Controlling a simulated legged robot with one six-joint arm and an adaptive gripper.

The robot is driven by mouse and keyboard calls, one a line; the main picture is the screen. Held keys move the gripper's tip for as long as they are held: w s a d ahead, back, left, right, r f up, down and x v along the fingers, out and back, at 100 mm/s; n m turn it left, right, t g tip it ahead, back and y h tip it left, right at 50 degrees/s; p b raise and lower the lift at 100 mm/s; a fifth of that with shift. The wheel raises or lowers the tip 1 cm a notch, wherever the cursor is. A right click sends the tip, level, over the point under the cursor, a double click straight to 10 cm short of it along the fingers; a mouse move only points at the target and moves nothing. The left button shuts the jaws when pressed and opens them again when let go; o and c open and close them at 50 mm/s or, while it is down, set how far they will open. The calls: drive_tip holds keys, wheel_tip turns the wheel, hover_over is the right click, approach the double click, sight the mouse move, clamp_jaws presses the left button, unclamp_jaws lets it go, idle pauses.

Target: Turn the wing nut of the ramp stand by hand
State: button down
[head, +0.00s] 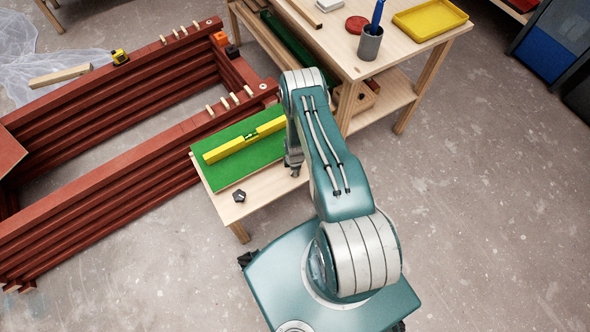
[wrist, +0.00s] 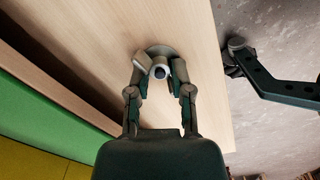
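In the wrist view, a grey wing nut (wrist: 161,68) with a round base stands on the pale wood (wrist: 190,30). My gripper (wrist: 160,76) is over the wing nut, with one finger on each side of it. The fingers stand apart, but I cannot tell whether they touch the wings. In the head view, my arm mostly hides the gripper (head: 293,168) and hides the wing nut.
A yellow level (head: 245,139) lies on the green top. Stacked red battens (head: 110,220) stand to the left, with a tape measure (head: 120,57) on them. A workbench (head: 345,50) with a cup (head: 369,44) and yellow tray (head: 430,17) stands behind.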

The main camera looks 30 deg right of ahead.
drive_tip(key=shift+m, duration=0.3)
drive_tip(key=m, duration=1)
drive_tip(key=shift+w+m, duration=0.1)
drive_tip(key=shift+m, duration=0.3)
drive_tip(key=m, duration=1)
drive_tip(key=shift+m, duration=0.3)
drive_tip(key=c, duration=0.5)
unclamp_jaws()
drive_tip(key=shift+c, duration=0.2)
